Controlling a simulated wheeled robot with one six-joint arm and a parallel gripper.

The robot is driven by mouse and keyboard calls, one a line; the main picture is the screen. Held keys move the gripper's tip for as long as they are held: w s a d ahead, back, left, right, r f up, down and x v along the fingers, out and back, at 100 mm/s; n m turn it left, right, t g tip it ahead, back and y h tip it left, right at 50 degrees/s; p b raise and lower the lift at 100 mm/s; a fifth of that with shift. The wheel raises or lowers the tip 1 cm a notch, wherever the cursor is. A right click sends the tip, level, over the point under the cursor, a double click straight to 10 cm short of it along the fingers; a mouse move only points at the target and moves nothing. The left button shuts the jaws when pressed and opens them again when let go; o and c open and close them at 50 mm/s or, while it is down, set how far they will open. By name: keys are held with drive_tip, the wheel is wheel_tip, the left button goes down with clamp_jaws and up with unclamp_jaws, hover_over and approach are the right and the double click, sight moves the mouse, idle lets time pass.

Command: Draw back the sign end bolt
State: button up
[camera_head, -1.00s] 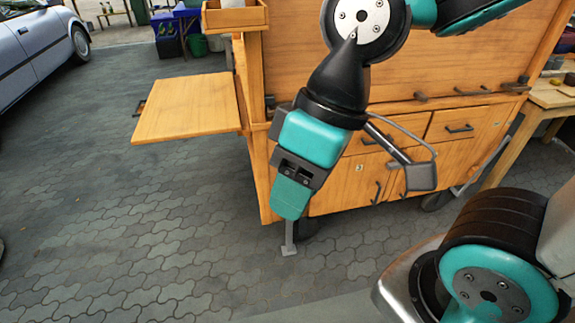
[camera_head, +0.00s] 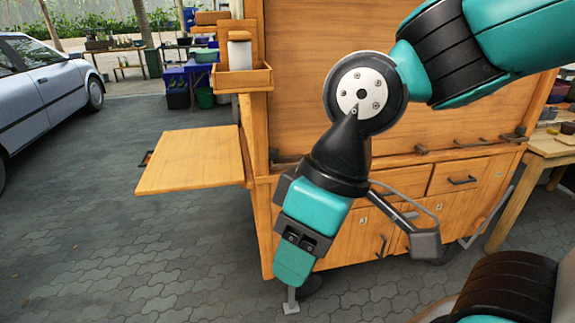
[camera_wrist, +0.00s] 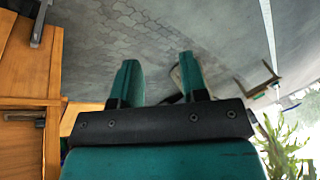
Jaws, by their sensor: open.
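The wooden cart (camera_head: 320,60) fills the middle and right of the head view. A small dark fitting (camera_head: 147,158) sits at the outer end of its fold-out side shelf (camera_head: 195,160). A metal bar (camera_head: 480,145) and a knob lie along the cart's front. I cannot tell which fitting is the sign end bolt. My gripper (camera_head: 293,262) points down in front of the cart's lower left corner. In the wrist view, its two teal fingers (camera_wrist: 158,62) are apart, with nothing seen held between them. Dark metal hardware (camera_wrist: 40,22) on wood shows at the left there.
A wooden tray with a jar (camera_head: 240,75) stands at the cart's upper left corner. A wooden table (camera_head: 545,150) is at the right and a car (camera_head: 45,80) at the far left. Open paving (camera_head: 120,250) lies left of the cart.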

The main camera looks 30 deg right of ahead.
drive_tip(key=shift+o, duration=0.3)
drive_tip(key=w+a+f+m+t+y+b, duration=0.1)
drive_tip(key=w+f+m+y+b, duration=0.15)
drive_tip(key=w, duration=0.35)
drive_tip(key=w+a+f+m+t+y+b, duration=0.1)
drive_tip(key=w+f+b, duration=0.25)
drive_tip(key=w, duration=0.25)
drive_tip(key=m+t+h+b, duration=0.4)
drive_tip(key=m+t+h, duration=0.2)
drive_tip(key=m+t, duration=1.2)
approach(290, 164)
drive_tip(key=w+p, duration=0.1)
drive_tip(key=w, duration=0.2)
drive_tip(key=w+m+g+p, duration=0.1)
drive_tip(key=w, duration=0.2)
drive_tip(key=w+r+m+g+p, duration=0.1)
drive_tip(key=w, duration=0.3)
drive_tip(key=shift+a+y, duration=0.25)
drive_tip(key=shift+a, duration=0.1)
drive_tip(key=shift+c, duration=0.3)
drive_tip(key=shift+f, duration=0.1)
clamp_jaws()
